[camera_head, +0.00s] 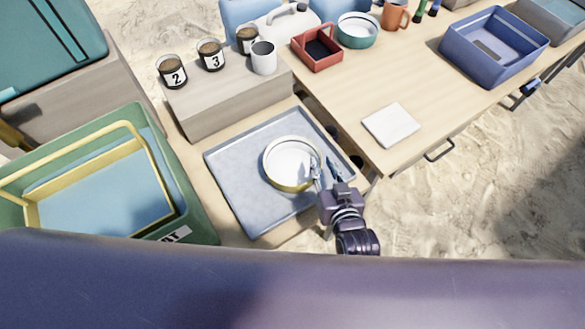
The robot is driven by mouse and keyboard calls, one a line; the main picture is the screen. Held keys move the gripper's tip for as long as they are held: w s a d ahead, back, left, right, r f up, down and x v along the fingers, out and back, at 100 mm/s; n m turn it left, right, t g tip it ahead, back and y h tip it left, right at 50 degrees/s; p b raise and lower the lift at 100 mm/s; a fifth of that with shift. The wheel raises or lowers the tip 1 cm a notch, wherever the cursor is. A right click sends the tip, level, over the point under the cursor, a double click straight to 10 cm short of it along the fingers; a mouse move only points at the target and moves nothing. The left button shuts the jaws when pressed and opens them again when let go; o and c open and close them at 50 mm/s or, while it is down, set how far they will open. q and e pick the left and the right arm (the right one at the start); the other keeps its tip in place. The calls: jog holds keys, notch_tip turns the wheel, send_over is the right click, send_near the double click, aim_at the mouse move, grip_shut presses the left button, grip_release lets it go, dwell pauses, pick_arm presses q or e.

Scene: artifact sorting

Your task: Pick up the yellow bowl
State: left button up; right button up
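The yellow bowl (291,163), with a white inside and a yellowish outer wall, stands upright on a grey-blue tray (235,190). My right gripper (326,170) is at the bowl's right rim. Its two fingers are spread apart, one over the rim on the inner side and the other outside to the right. I cannot tell whether either finger touches the bowl. My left gripper is not in the view.
A green crate (185,190) stands at the left. The table at right holds a white pad (391,125), a red box (317,62) and a blue bin (470,68).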

aim_at(320, 159)
jog(key=shift+b+x, duration=0.7)
jog(key=shift+x, duration=0.5)
jog(key=shift+w+f, duration=0.15)
jog(key=shift+w, duration=0.25)
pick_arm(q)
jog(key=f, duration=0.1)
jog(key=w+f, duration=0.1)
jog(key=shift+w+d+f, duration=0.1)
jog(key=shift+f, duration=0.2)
pick_arm(e)
grip_shut()
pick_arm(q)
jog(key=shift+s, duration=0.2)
